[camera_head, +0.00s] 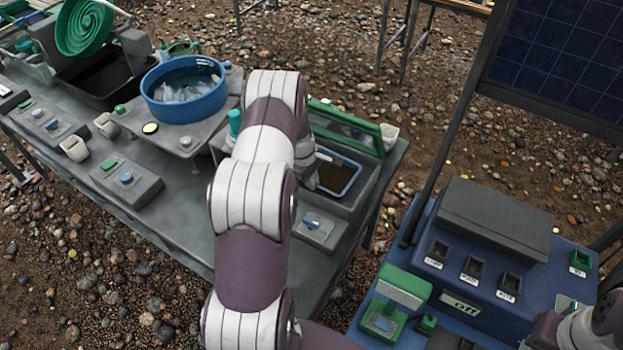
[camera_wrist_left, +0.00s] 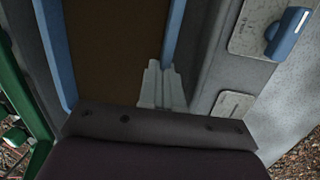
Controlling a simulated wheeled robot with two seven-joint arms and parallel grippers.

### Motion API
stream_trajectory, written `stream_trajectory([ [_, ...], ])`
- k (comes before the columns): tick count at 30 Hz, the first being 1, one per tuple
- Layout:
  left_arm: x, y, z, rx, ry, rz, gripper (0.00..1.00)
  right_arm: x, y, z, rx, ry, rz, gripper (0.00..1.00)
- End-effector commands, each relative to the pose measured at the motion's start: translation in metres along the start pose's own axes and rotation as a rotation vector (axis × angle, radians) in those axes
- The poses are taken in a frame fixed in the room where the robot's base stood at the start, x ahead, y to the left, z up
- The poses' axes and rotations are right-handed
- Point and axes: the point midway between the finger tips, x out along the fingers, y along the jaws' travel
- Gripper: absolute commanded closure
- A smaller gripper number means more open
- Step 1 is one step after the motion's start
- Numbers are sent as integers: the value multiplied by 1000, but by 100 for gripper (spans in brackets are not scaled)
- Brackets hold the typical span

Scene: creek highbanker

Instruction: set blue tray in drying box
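The blue tray (camera_head: 337,177) with a dark brown inside lies at the grey drying box (camera_head: 348,207), whose green-framed lid (camera_head: 345,125) stands open behind it. The tray appears within the box walls; I cannot tell whether it rests on the bottom. In the left wrist view the tray's blue side rim (camera_wrist_left: 53,50) runs along the left. My left gripper (camera_wrist_left: 162,66) has its pale fingers close together on the tray's right rim. In the head view my left arm hides most of this gripper and the tray's left part. My right gripper is out of view.
A round blue tub (camera_head: 184,92) stands on the grey table to the left. A small grey panel with a blue switch (camera_head: 318,228) sits in front of the box. A blue control stand (camera_head: 480,290) with a green-topped device (camera_head: 403,288) is at the right.

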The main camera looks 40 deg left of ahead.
Motion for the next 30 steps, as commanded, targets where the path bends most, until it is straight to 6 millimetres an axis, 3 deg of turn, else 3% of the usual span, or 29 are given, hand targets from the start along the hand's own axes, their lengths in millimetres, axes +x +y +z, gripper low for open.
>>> stream_trajectory([
  [2,0,0,0,0,0,0,100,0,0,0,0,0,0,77],
  [3,1,-1,0,0,-1,-1,83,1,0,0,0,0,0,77],
  [4,1,-1,0,0,-1,-1,81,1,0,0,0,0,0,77],
  [14,-6,0,0,0,1,1,81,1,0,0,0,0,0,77],
  [24,-88,0,-1,1,3,4,81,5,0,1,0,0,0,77],
  [30,-118,0,3,15,1,-1,81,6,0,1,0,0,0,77],
])
